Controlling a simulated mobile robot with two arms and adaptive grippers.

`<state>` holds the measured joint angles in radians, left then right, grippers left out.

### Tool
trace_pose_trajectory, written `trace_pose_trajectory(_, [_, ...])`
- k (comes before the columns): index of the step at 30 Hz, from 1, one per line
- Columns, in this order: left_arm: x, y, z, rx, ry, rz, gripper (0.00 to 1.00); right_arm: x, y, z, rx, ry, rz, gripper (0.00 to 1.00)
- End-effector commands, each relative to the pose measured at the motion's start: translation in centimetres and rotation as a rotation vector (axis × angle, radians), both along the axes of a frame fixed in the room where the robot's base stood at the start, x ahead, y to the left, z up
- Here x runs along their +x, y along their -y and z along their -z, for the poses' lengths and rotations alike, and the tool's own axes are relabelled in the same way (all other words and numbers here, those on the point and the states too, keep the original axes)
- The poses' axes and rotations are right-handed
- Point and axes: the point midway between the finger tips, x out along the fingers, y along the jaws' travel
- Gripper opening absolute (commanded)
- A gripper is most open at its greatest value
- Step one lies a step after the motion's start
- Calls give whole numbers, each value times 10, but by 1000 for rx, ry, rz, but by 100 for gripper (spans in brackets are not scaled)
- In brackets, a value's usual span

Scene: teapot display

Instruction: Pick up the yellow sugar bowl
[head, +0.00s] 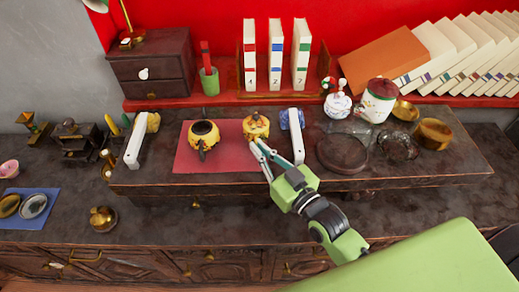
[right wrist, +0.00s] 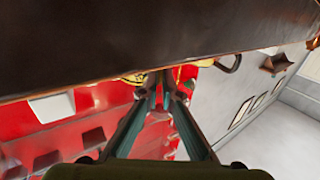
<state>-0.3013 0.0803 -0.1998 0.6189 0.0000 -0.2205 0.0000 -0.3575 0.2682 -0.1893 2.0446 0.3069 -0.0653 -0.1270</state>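The yellow sugar bowl (head: 256,127) stands at the back right of the red mat (head: 222,160) on the raised dark shelf. It has dark and orange details on top. My right gripper (head: 257,146) reaches up to its front side, with the fingertips close together at its lower edge. In the right wrist view the two fingers (right wrist: 162,90) converge near the dark shelf edge, with bits of yellow (right wrist: 134,78) beside the tips. Whether they grip part of the bowl cannot be told. My left gripper does not show.
A yellow and black pot (head: 203,135) stands on the mat to the left. White upright pieces (head: 135,142) flank the mat, the right one (head: 297,135) close to my fingers. Right of it are a dark round plate (head: 342,153) and a brass cup (head: 434,133). Books (head: 275,55) stand behind.

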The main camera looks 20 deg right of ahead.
Motion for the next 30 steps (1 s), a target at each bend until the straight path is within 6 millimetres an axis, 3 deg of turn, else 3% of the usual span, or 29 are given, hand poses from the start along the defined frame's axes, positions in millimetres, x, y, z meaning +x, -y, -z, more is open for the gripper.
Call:
trace_pose_trajectory(5, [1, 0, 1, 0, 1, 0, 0, -1, -1, -23, 2, 4, 0, 0])
trace_pose_trajectory(11, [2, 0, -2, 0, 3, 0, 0, -25, -6, -50, 3, 2, 0, 0])
trace_pose_trajectory(16, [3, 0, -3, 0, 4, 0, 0, -51, -12, -81, 3, 3, 1, 0])
trace_pose_trajectory(22, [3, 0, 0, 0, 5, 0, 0, -97, -22, -100, 4, -2, 1, 0])
trace_pose_trajectory(24, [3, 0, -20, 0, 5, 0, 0, -107, -25, -111, 1, -7, 0, 0])
trace_pose_trajectory(30, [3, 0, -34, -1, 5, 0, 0, -129, -30, -117, 0, -3, 0, 0])
